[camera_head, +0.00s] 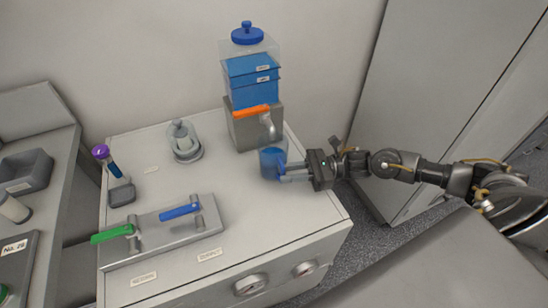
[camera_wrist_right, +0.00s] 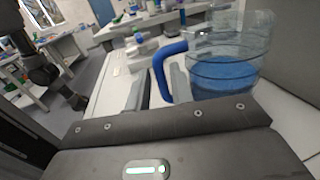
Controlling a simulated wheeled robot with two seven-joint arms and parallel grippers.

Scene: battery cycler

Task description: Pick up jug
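The jug (camera_head: 270,162) is a clear container of blue liquid on the cabinet top, below the dispenser's spout. It also shows in the right wrist view (camera_wrist_right: 225,72), with its blue handle (camera_wrist_right: 158,70) towards my gripper. My right gripper (camera_head: 284,172) reaches in from the right at the jug's handle side. In the right wrist view its two fingers (camera_wrist_right: 160,92) stand apart, with the handle between them and a gap beside the left finger. My left gripper is in neither view.
The dispenser (camera_head: 240,128) with an orange lever and blue tank stands behind the jug. A metal plate with green and blue levers (camera_head: 165,230) lies front left. A small glass dome (camera_head: 183,140) stands left. The cabinet's right edge is close to my gripper.

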